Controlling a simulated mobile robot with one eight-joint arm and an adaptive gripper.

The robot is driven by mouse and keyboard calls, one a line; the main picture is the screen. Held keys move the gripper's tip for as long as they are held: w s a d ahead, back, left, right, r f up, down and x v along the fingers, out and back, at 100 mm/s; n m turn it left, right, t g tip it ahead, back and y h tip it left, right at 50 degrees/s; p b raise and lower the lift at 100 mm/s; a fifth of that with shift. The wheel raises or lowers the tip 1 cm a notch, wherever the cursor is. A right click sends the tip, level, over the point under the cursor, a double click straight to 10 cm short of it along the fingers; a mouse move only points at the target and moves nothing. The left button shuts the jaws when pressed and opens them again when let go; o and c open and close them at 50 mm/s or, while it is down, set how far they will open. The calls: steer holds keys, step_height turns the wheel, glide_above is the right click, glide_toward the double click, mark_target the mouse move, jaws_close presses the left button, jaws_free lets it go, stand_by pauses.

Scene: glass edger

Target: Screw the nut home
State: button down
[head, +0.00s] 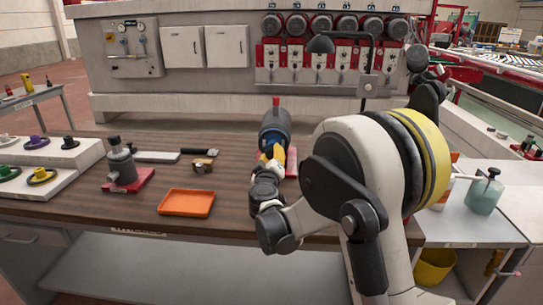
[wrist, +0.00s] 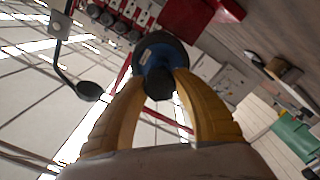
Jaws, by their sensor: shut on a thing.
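My gripper (wrist: 160,77) has its two yellow fingers closed in on a dark nut (wrist: 158,87) at the end of a dark cylinder with a blue face (wrist: 162,50). The nut sits against the blue face. How far it is threaded on cannot be told. In the head view the cylinder (head: 274,125) stands over a red base (head: 291,162) on the workbench. My gripper (head: 271,157) reaches it from the near side there and hides the nut.
A white stepped rack (head: 55,157) with coloured discs stands at the left. A machine panel rises behind.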

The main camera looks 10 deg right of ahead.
steer(key=shift+x, duration=0.95)
steer(key=m, duration=0.3)
steer(key=shift+b, duration=0.3)
steer(key=m, duration=0.5)
steer(key=shift+m+b, duration=0.3)
steer(key=shift+m, duration=0.1)
steer(key=m, duration=0.5)
steer(key=shift+b, duration=0.3)
steer(key=m, duration=0.6)
steer(key=shift+m, duration=0.4)
steer(key=c, duration=1)
jaws_free()
